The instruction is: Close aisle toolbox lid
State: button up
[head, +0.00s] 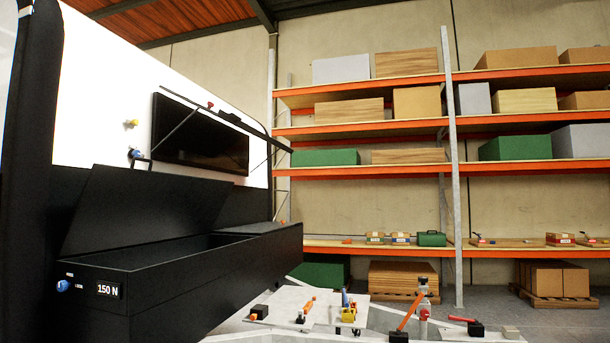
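A long black toolbox (205,288) is at the left in the head view, with a "150 N" label and a blue knob (63,285) on its near end. Its black lid (145,207) stands raised and tilted at the near section, leaving that section open. The inside looks dark, and I cannot tell what is in it. The far section has a flat black top (262,228). My gripper is not in view, so nothing shows touching the lid.
A white caravan wall (110,75) with a dark window (200,135) rises behind the toolbox. To its right is a pale frame with an orange lever (411,310), a red-handled part (461,319) and small fittings. Orange-beamed shelving (370,254) stands behind.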

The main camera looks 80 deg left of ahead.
aim_at(116, 207)
jog(key=i, duration=0.75)
jog(key=u, duration=3.3)
jog(key=i, duration=1.65)
jog(key=u, duration=0.35)
